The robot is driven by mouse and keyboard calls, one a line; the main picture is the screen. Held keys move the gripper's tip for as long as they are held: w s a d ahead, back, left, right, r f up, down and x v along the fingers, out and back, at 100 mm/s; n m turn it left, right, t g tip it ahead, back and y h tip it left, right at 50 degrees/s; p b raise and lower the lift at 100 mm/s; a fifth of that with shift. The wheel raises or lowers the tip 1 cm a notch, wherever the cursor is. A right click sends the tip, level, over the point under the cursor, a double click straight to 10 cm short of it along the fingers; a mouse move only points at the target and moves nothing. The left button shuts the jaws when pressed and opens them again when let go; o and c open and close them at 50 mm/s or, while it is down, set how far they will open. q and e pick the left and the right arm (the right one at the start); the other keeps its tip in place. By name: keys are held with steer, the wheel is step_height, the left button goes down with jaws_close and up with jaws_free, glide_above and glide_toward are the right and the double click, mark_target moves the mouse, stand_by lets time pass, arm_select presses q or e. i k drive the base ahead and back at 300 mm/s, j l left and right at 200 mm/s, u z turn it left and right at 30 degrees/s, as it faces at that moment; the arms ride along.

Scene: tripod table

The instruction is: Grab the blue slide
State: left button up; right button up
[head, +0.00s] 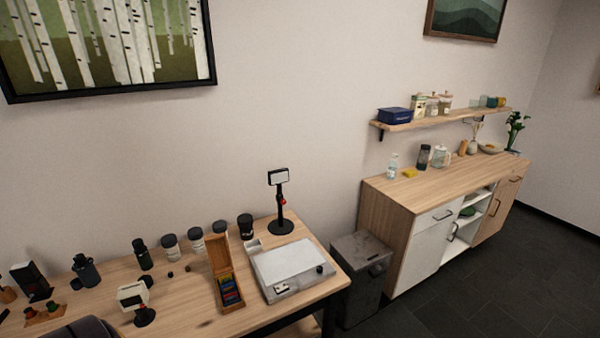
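An open wooden box (212,258) stands on the wooden table (188,304), left of a white flat device. Its lid is raised toward the back. Several thin coloured slides sit upright in a row inside it. A blue slide (232,298) seems to be among those near the front end, but the slides are too small to tell apart clearly. Neither of my grippers is in view.
The white flat device (290,265) and a black stand with a small screen (279,178) are right of the box. A small white device (133,294) stands to the left. A grey bin (362,252) and wooden cabinet (388,222) are beyond the table.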

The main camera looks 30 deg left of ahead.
mark_target(230, 286)
steer(key=i+l+u, duration=0.15)
steer(key=u, duration=0.3)
steer(key=i+l+u, duration=0.25)
steer(key=u, duration=0.2)
steer(key=i+l+u, duration=0.2)
steer(key=u, duration=0.2)
steer(key=i+l+u, duration=0.1)
steer(key=l+u, duration=0.35)
steer(key=i+l+u, duration=0.1)
steer(key=l+u, duration=0.35)
steer(key=l, duration=0.15)
steer(key=l+u, duration=0.5)
steer(key=l, duration=0.1)
